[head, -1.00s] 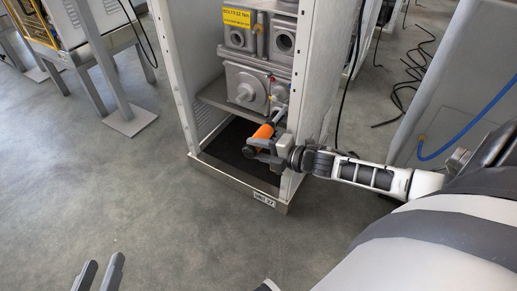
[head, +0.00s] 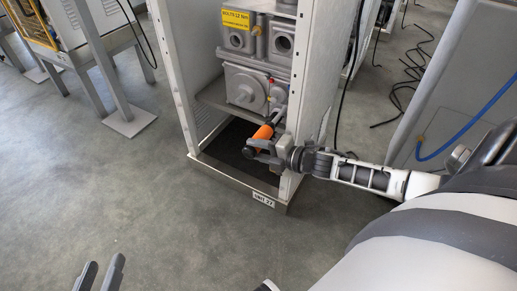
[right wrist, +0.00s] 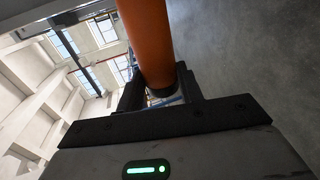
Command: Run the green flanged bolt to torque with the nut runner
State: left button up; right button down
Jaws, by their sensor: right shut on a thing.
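The nut runner, with an orange body (head: 263,132) and a grey front end, is in my right gripper (head: 262,148), low in the opening of the white frame. Its front end points up toward the lower grey housing (head: 247,87), close to that housing's right side. In the right wrist view the orange body (right wrist: 146,40) rises between the black fingers of my right gripper (right wrist: 160,95), which are shut on it. I cannot make out the green flanged bolt or whether the tool touches it. My left gripper (head: 99,274) is open and empty over the floor at the bottom left.
The white frame (head: 174,75) has posts on both sides and a base edge (head: 233,184) marked UNIT 27. A yellow label (head: 236,18) sits on the upper housing. A bench (head: 75,60) stands at the left. The floor at front left is clear. Black cables lie at the right.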

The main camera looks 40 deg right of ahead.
jog(key=shift+w+d+r, duration=0.15)
jog(key=shift+d+r, duration=0.05)
jog(key=shift+d, duration=0.1)
jog(key=shift+a, duration=0.1)
jog(key=shift+s+a+p, duration=0.25)
jog(key=shift+a+p, duration=0.25)
jog(key=s+a+p, duration=0.2)
jog(key=a, duration=0.3)
jog(key=shift+s+a, duration=0.15)
jog(key=shift+a, duration=0.25)
